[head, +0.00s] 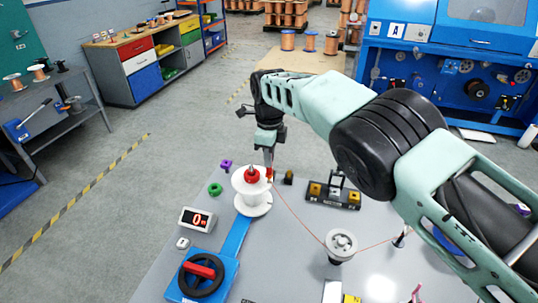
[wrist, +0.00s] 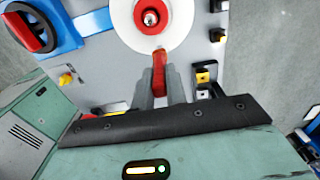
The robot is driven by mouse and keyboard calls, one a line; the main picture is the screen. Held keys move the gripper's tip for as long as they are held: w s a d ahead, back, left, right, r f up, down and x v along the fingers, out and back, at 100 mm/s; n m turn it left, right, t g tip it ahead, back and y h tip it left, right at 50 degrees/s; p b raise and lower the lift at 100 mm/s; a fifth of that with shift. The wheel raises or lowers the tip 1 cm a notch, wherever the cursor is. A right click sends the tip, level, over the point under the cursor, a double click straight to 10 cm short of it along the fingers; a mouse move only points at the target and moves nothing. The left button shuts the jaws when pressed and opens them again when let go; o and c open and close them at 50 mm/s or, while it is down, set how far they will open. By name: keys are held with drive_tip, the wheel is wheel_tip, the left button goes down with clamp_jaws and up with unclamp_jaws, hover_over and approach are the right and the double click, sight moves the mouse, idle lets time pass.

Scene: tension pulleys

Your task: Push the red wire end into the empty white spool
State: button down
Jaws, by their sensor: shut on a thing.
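The empty white spool (head: 240,187) stands upright with a red hub (head: 252,175) and a metal tip on top. In the wrist view the spool's white flange (wrist: 122,22) shows at the top, around the red hub (wrist: 152,15). My gripper (head: 268,171) is just right of the spool's upper flange. Its fingers are shut on the red wire end (wrist: 159,72), which points toward the spool. The red tip overlaps the flange's near edge in the wrist view; I cannot tell whether they touch. A thin reddish wire (head: 300,216) runs from my gripper to a grey pulley (head: 341,243).
A display reading 0 (head: 197,219) and a blue crank box with a red handle (head: 200,271) stand left of and in front of the spool. A green ring (head: 215,189) and a purple piece (head: 226,165) lie left. A black block with yellow parts (head: 333,195) sits right.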

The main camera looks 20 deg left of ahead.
drive_tip(key=shift+f+b, duration=0.4)
drive_tip(key=shift+f, duration=0.55)
idle(1.5)
drive_tip(key=c, duration=1.3)
unclamp_jaws()
drive_tip(key=shift+c, duration=0.2)
drive_tip(key=o, duration=0.3)
drive_tip(key=shift+o, duration=0.2)
drive_tip(key=shift+r, duration=0.15)
drive_tip(key=shift+r+p, duration=2.2)
drive_tip(key=shift+r, duration=1.15)
